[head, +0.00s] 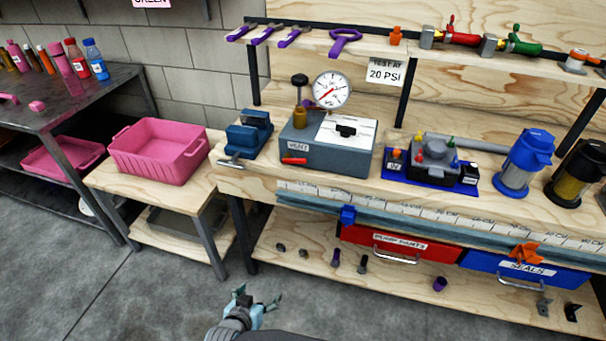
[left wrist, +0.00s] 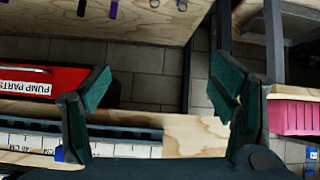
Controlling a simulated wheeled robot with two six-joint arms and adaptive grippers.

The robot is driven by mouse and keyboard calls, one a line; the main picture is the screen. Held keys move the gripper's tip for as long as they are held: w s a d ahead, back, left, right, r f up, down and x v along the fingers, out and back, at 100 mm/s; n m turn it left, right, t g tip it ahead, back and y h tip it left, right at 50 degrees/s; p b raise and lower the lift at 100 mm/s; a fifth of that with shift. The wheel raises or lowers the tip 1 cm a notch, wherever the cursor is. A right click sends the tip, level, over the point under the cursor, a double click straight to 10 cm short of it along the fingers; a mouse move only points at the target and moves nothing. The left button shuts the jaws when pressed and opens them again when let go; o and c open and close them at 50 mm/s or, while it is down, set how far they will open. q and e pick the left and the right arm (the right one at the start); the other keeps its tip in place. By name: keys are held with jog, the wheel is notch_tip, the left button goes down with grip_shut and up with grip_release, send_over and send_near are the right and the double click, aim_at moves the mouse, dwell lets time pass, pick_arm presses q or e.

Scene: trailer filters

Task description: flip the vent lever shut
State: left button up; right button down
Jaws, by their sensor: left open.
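The vent lever (head: 294,161) is a small red handle low on the front left of the grey test box (head: 328,160), by a VENT label (head: 299,146). It lies roughly level, pointing left. A pressure gauge (head: 332,90) stands on top of the box. My left gripper (head: 258,298) is low in front of the bench, well below and left of the lever, apart from everything. In the left wrist view its two teal fingers (left wrist: 163,85) are spread wide with nothing between them; the lever does not show there. My right gripper is out of view.
A blue vise (head: 249,136) sits left of the box on the bench. A pink bin (head: 157,150) stands on the side table. A ruler strip (head: 430,218) runs along the bench front above a red drawer (head: 392,244) and a blue drawer (head: 522,275). The floor (head: 130,290) in front is clear.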

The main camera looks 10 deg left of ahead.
pick_arm(q)
jog(key=w+d+r+t+b, duration=0.2)
jog(key=w+r+t, duration=0.1)
jog(key=w+r, duration=0.6)
jog(key=n+t+b, duration=0.1)
jog(key=t+b, duration=0.1)
jog(key=t, duration=0.3)
send_near(293, 161)
pick_arm(e)
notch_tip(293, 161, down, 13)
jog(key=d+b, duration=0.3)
jog(key=b, duration=0.4)
pick_arm(q)
jog(key=shift+h, duration=0.4)
jog(key=w+b, duration=0.2)
jog(key=w, duration=0.7)
jog(key=shift+d+r+b, duration=0.1)
jog(key=shift+d+b, duration=0.05)
jog(key=shift+b, duration=0.15)
jog(key=shift+r, duration=0.1)
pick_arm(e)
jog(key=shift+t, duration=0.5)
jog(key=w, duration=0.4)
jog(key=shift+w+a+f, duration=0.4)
pick_arm(q)
jog(key=shift+c, duration=0.4)
